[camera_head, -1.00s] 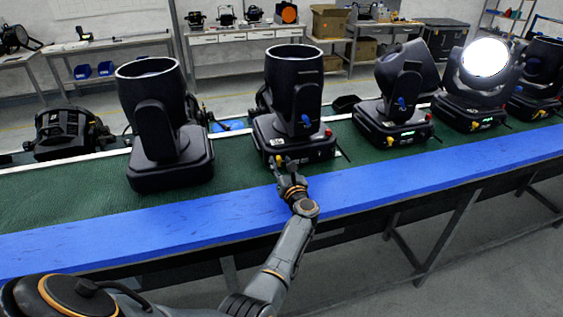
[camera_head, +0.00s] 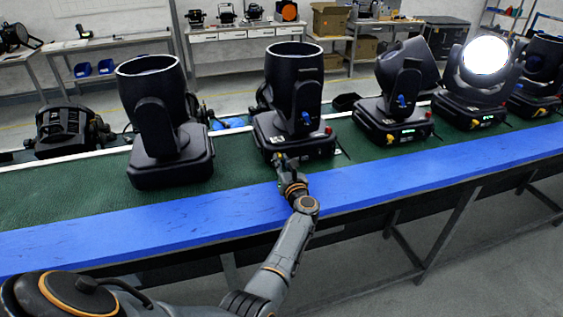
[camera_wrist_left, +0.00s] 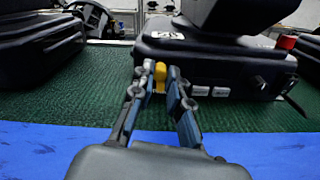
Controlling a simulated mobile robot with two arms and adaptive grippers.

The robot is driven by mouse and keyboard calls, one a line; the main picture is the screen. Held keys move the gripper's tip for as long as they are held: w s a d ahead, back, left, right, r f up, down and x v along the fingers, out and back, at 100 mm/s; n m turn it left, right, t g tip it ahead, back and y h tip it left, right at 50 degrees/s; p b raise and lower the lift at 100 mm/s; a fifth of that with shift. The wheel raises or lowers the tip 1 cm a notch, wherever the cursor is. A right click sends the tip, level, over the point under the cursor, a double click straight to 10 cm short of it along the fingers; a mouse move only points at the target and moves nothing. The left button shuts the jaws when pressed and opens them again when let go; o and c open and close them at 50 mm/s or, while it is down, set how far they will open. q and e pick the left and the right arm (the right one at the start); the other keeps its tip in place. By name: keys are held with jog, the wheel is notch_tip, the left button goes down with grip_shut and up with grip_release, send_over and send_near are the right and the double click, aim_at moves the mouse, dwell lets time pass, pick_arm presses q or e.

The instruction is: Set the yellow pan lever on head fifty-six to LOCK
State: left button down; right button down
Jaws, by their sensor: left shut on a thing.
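The black moving head (camera_head: 293,100) stands upright on the green mat, in front of my left arm. Its base also shows in the left wrist view (camera_wrist_left: 220,65), with a white label (camera_wrist_left: 166,36) too small to read surely. The yellow pan lever (camera_wrist_left: 159,75) is on the base's front face. My left gripper (camera_wrist_left: 159,78) is shut on this lever, one finger on each side; it also shows in the head view (camera_head: 283,168). The fingers hide part of the lever, and its lock marking cannot be read. My right gripper is not in view.
Other black heads stand along the bench, one at left (camera_head: 165,120) and one at right (camera_head: 395,105). A lit head (camera_head: 480,75) is farther right. The blue front strip (camera_head: 400,185) is bare beside my arm. A red knob (camera_wrist_left: 286,42) is on the base's right corner.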

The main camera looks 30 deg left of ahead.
pick_arm(q)
jog(key=shift+w+m, duration=0.1)
jog(key=shift+m, duration=0.3)
jog(key=m, duration=0.2)
jog(key=shift+w+d+m+b, duration=0.3)
jog(key=shift+b, duration=0.1)
jog(key=shift+w+d+f+m, duration=0.1)
jog(key=shift+w+d+m, duration=0.1)
jog(key=shift+m, duration=0.65)
jog(key=shift+w+d+f+m, duration=0.1)
jog(key=shift+w+m, duration=0.05)
jog(key=shift+m, duration=0.7)
jog(key=c, duration=1.3)
grip_release()
jog(key=shift+a, duration=0.1)
